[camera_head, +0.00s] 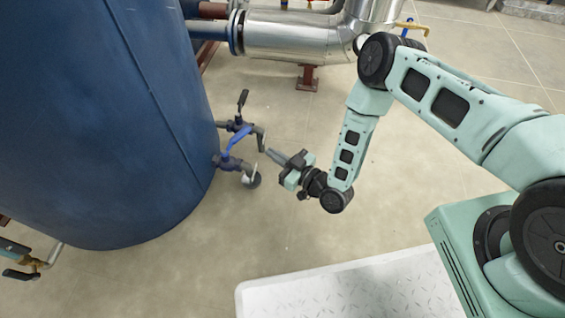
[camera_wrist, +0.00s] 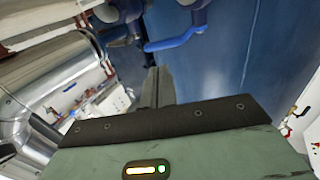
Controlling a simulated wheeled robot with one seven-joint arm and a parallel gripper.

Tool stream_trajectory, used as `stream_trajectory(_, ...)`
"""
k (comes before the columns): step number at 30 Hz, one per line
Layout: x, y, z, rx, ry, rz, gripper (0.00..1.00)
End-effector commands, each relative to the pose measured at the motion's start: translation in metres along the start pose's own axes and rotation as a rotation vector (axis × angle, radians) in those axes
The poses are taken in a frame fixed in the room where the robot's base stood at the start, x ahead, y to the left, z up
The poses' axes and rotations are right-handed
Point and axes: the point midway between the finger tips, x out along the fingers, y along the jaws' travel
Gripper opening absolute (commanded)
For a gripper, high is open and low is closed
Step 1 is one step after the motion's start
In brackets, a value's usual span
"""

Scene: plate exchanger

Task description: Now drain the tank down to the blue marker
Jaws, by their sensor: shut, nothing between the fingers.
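The large blue tank (camera_head: 110,120) fills the left of the head view; it also shows in the wrist view (camera_wrist: 222,60). Two valves leave its lower right side. The nearer one has a blue lever (camera_head: 237,140) and a downturned spout (camera_head: 251,175). The farther one has a dark upright lever (camera_head: 242,100). In the wrist view the blue lever (camera_wrist: 175,42) lies just beyond my fingertips. My gripper (camera_head: 270,153) is shut and empty, a little right of the valves, pointing at them; its fingers also show in the wrist view (camera_wrist: 153,75). I see no blue marker or level gauge.
A shiny metal-clad pipe (camera_head: 290,33) runs behind the valves on a brown support (camera_head: 307,78). Another small valve (camera_head: 35,262) sits at the tank's lower left. A white tread-plate platform (camera_head: 340,290) is in front.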

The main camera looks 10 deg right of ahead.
Motion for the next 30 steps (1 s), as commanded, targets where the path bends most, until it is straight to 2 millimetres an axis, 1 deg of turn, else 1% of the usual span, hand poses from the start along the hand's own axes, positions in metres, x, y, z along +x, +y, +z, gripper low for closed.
stream_trajectory(1, 0.012, 0.000, 0.005, -0.001, 0.004, 0.000, 0.00)
stream_trajectory(6, 0.047, 0.000, 0.005, -0.001, 0.004, -0.001, 0.00)
stream_trajectory(12, 0.074, 0.000, 0.004, 0.000, 0.002, 0.000, 0.00)
stream_trajectory(18, 0.085, 0.000, 0.002, 0.000, -0.001, 0.000, 0.00)
stream_trajectory(30, 0.086, 0.001, 0.000, 0.001, -0.002, -0.001, 0.00)
